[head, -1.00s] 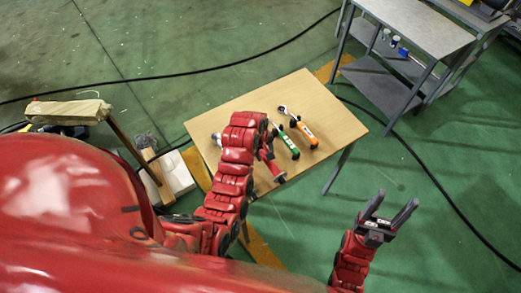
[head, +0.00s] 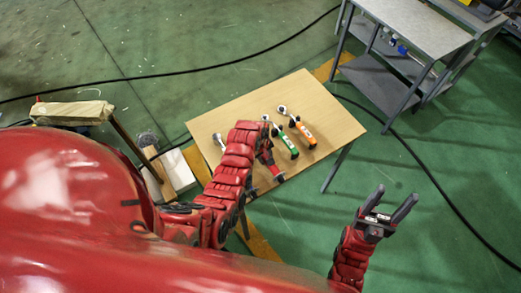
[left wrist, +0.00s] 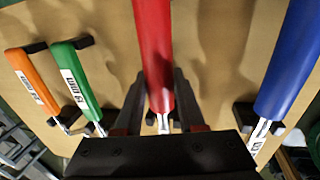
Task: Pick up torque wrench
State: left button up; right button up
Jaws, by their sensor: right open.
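Several torque wrenches lie side by side on the wooden table. The red one (left wrist: 153,40) runs up the middle of the left wrist view, its handle between the two fingers of my left gripper (left wrist: 160,85). The fingers stand apart on either side of it, and whether they touch it is unclear. The green (head: 286,143) and orange (head: 304,133) wrenches lie to its right in the head view. The blue wrench (left wrist: 288,62) is right of it in the left wrist view. My left arm covers much of the red and blue ones in the head view. My right gripper (head: 389,203) is open, empty and off the table.
The table (head: 330,112) has bare wood at its far and right sides. A grey metal bench (head: 420,25) with a lower shelf stands at the back right. A white box (head: 178,172) is on the floor at the left. Black cables cross the green floor.

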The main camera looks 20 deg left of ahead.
pick_arm(q)
grip_shut()
dwell(1.1)
